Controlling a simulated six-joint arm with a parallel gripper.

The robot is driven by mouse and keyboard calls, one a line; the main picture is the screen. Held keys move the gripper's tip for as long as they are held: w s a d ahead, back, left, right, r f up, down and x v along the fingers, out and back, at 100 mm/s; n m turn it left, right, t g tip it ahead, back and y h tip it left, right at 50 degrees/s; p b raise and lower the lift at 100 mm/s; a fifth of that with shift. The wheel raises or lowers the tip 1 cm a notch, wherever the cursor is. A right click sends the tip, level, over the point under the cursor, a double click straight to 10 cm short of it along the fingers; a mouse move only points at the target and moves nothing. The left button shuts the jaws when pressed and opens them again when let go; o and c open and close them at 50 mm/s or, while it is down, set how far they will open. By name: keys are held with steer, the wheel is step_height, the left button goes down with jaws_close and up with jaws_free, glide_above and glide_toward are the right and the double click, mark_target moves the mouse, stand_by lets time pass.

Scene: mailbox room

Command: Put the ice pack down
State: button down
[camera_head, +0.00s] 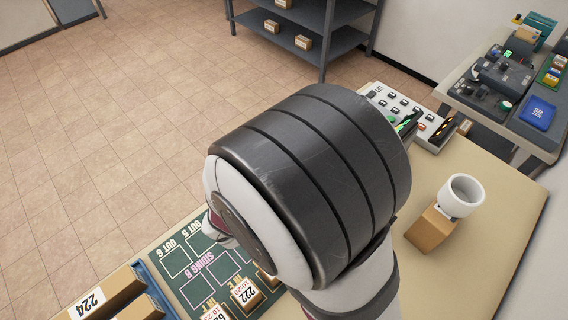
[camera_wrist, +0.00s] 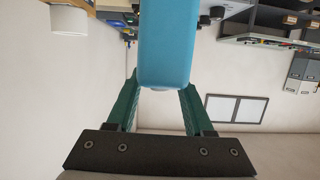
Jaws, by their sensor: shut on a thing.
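The ice pack (camera_wrist: 165,40) is a light blue block with rounded corners, seen in the wrist view. My gripper (camera_wrist: 162,82) has green fingers on both sides of the lower end of the pack and is shut on it. The pack extends up past the top edge of that view. In the head view my dark, ringed arm link fills the middle and hides the gripper and the held pack. What lies directly under the pack cannot be told.
A tan table (camera_head: 480,235) bears a white cup-like roll on a cardboard box (camera_head: 432,228), a button panel (camera_head: 405,112) and a green board (camera_head: 185,268) with numbered boxes. A side table at right holds devices and a blue pad (camera_head: 537,112). Bare tabletop shows around the cardboard box.

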steer(key=d, duration=0.5)
steer(key=w+a+f, duration=0.3)
steer(key=a+f, duration=0.8)
steer(key=shift+w+f, duration=0.2)
steer(key=shift+w, duration=0.2)
steer(key=shift+f, duration=0.1)
steer(key=shift+c, duration=1.4)
jaws_free()
